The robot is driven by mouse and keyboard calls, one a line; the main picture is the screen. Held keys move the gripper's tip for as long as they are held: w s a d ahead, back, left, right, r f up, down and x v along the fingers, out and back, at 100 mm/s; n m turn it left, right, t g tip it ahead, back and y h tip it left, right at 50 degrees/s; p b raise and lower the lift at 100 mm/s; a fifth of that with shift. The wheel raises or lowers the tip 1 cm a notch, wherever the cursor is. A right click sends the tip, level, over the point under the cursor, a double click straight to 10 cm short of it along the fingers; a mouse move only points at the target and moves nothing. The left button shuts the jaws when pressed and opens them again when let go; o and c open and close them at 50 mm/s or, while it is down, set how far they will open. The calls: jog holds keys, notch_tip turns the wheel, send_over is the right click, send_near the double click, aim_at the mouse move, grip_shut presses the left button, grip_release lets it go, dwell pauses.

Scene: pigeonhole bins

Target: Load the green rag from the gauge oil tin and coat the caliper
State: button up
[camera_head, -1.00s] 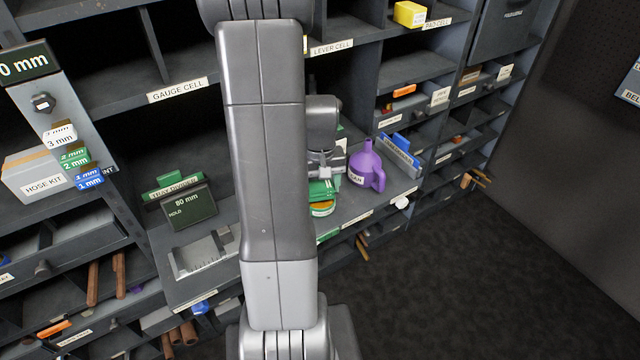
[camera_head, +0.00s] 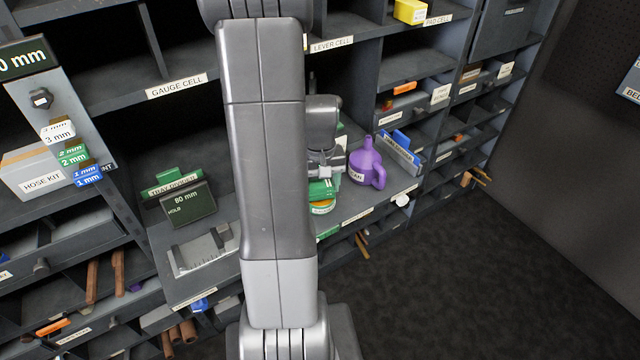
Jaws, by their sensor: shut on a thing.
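My gripper (camera_head: 326,172) is shut on the green rag (camera_head: 322,188), partly hidden behind my own arm. The rag is a green block-like piece in the jaws. Directly below it is a round tin (camera_head: 322,208) with a yellow-orange top and a green side, on the shelf ledge. The rag overlaps the tin's top in this view; I cannot tell whether they touch. A grey metal caliper (camera_head: 203,252) lies in a light recess on the ledge, left of my arm. Part of it is hidden by my arm.
A purple can (camera_head: 366,166) stands just right of my gripper, with a blue-edged divider (camera_head: 401,150) beyond it. A green tray divider (camera_head: 175,184) and a dark "80 mm" block (camera_head: 188,206) stand behind the caliper. Cell walls rise at the back.

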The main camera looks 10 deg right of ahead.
aim_at(320, 183)
jog(key=shift+r, duration=0.15)
jog(key=shift+r+p, duration=2.75)
jog(key=shift+r, duration=0.7)
jog(key=shift+f, duration=0.1)
